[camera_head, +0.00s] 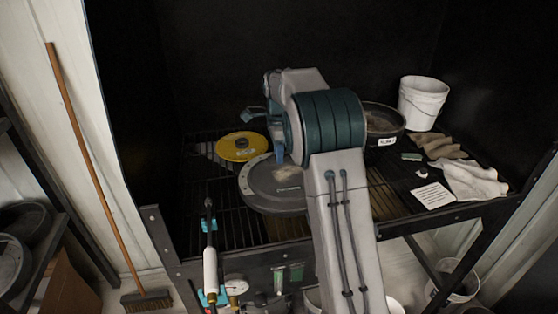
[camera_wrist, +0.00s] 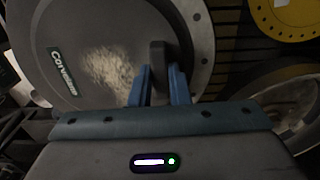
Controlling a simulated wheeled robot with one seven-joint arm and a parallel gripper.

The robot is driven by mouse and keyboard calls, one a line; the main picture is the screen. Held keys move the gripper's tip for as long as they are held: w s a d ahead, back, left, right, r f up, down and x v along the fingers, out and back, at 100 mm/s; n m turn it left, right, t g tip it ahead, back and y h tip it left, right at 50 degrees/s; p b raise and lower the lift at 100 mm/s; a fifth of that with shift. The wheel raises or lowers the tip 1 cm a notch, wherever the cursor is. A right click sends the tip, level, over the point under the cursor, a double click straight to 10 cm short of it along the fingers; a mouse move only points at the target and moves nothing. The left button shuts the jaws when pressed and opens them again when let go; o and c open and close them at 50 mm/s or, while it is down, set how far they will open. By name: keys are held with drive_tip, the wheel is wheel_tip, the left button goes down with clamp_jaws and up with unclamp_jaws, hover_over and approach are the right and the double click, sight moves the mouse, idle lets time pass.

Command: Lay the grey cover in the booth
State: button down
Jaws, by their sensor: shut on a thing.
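The grey cover (camera_head: 268,192) is a round, dark grey disc inside the black booth, at or just above the slatted rack; I cannot tell whether it touches. In the wrist view the cover (camera_wrist: 95,30) fills the upper left, with a "Corvain"-like label, a pale dusty patch and a rim with small holes. My gripper (camera_wrist: 158,78) has its blue fingers on either side of the cover's dark upright handle (camera_wrist: 157,55), shut on it. In the head view my arm hides the cover's right part and most of the gripper.
A yellow disc (camera_head: 241,146) lies behind and left of the cover. A dark labelled pan (camera_head: 385,124), white bucket (camera_head: 421,102), cloths (camera_head: 474,181) and a white card (camera_head: 433,195) are at right. A spray wand (camera_head: 210,268) stands at the front rail. Bare rack (camera_head: 205,215) shows at left.

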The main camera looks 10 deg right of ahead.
drive_tip(key=shift+f+p, duration=0.4)
drive_tip(key=shift+f, duration=1.6)
drive_tip(key=shift+f, duration=0.25)
drive_tip(key=c, duration=1.4)
unclamp_jaws()
drive_tip(key=shift+o, duration=0.2)
drive_tip(key=shift+r, duration=0.1)
